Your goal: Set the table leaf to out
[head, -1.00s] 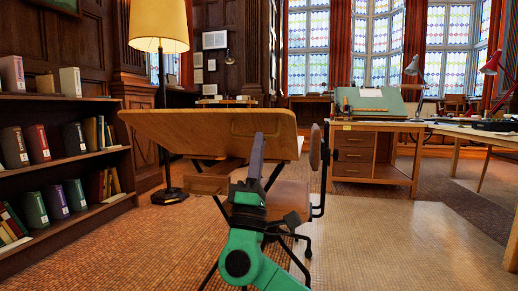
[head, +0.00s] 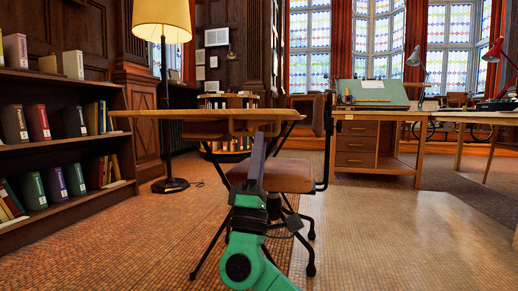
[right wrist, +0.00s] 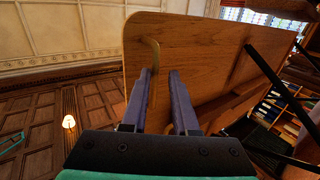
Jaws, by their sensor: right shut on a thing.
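The wooden table leaf (head: 170,113) shows almost edge-on and about level in the head view, left of centre. In the right wrist view its broad wooden face (right wrist: 195,50) fills the upper middle. My right gripper (head: 257,140) reaches up to the near edge of the leaf. It is shut on the handle, with its two purple-grey fingers (right wrist: 163,78) on either side of it. The exact contact is partly hidden. My left gripper is not in view.
A chair (head: 275,175) stands just behind and below the leaf. A bookshelf (head: 60,145) is at the left and a floor lamp (head: 163,100) behind. A wooden desk (head: 355,145) stands at the right. The floor (head: 385,235) at front right is clear.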

